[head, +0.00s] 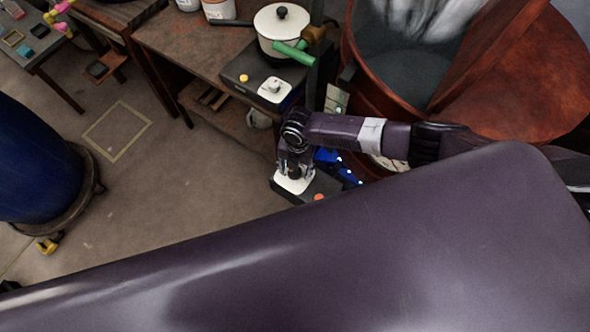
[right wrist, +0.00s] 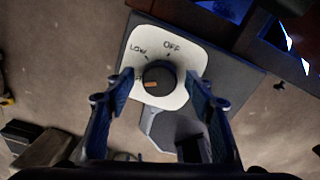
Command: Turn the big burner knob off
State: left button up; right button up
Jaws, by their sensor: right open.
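A round dark knob (right wrist: 160,77) with an orange mark sits on a white plate (right wrist: 178,48) marked LOW and OFF. The orange mark points left, away from OFF; a label there is mostly hidden. The plate, on a dark box, also shows in the head view (head: 291,186). My right gripper (right wrist: 158,80) is open, its two fingers on either side of the knob, with gaps visible. In the head view my right gripper (head: 295,170) points down over the plate and covers much of it. My left gripper is not in view.
A second white control plate (head: 275,89) is on a burner with a lidded cream pot (head: 280,30) behind. A large red-brown vat (head: 365,75) stands right of it. An orange button (head: 319,196) is on the near box. A blue barrel (head: 35,165) stands left; floor between is open.

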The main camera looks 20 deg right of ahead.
jog(key=c, duration=1.2)
jog(key=shift+o, duration=0.2)
